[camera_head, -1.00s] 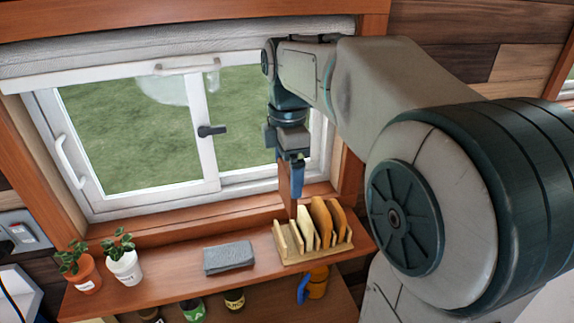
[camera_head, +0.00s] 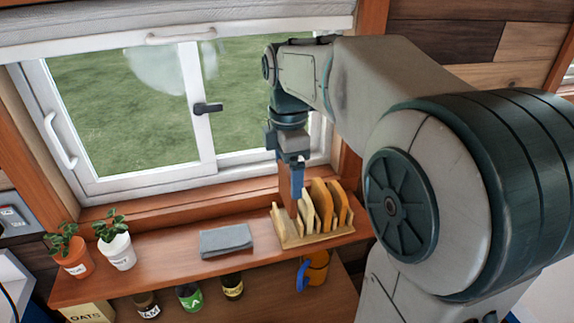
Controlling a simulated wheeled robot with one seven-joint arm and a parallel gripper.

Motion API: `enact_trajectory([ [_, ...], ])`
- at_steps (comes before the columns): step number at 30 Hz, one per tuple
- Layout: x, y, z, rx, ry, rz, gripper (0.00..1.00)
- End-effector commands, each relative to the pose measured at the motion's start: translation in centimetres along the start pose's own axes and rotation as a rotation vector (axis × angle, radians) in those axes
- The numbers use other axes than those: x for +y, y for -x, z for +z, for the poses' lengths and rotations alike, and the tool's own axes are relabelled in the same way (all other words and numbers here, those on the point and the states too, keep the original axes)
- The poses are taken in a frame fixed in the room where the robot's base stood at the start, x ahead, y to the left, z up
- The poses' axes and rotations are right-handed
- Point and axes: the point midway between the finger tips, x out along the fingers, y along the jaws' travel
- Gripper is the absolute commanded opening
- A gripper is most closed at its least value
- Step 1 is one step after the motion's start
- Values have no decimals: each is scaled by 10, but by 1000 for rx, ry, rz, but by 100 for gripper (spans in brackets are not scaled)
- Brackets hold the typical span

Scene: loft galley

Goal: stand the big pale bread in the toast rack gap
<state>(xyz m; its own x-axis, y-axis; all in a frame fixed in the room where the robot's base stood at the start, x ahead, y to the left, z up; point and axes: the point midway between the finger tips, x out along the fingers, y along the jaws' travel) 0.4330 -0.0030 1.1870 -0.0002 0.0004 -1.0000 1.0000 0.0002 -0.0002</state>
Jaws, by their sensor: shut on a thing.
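The wooden toast rack (camera_head: 290,241) stands near the right end of the shelf. My gripper (camera_head: 297,190) points down over the rack's left part, shut on a flat bread slice (camera_head: 285,192) that shows mostly edge-on. The slice looks reddish brown here rather than pale, and the fingers cover much of it. Its lower edge overlaps the rack's left part, but I cannot tell whether it is inside the gap or touching. A smaller pale slice (camera_head: 308,214) and two orange-brown slices (camera_head: 322,202) (camera_head: 341,205) stand in the rack to the right.
A folded grey cloth (camera_head: 226,240) lies left of the rack on the shelf (camera_head: 178,266). Two potted plants (camera_head: 72,258) (camera_head: 117,249) stand further left. Jars (camera_head: 189,296) and an orange mug (camera_head: 316,270) are on the lower shelf. The window (camera_head: 130,120) is behind.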

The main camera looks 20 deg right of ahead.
Motion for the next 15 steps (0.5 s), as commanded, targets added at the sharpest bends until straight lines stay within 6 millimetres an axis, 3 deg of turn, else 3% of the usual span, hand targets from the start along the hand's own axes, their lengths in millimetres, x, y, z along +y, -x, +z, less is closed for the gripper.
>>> enact_trajectory([
  [15,0,-40,0,0,0,0,65],
])
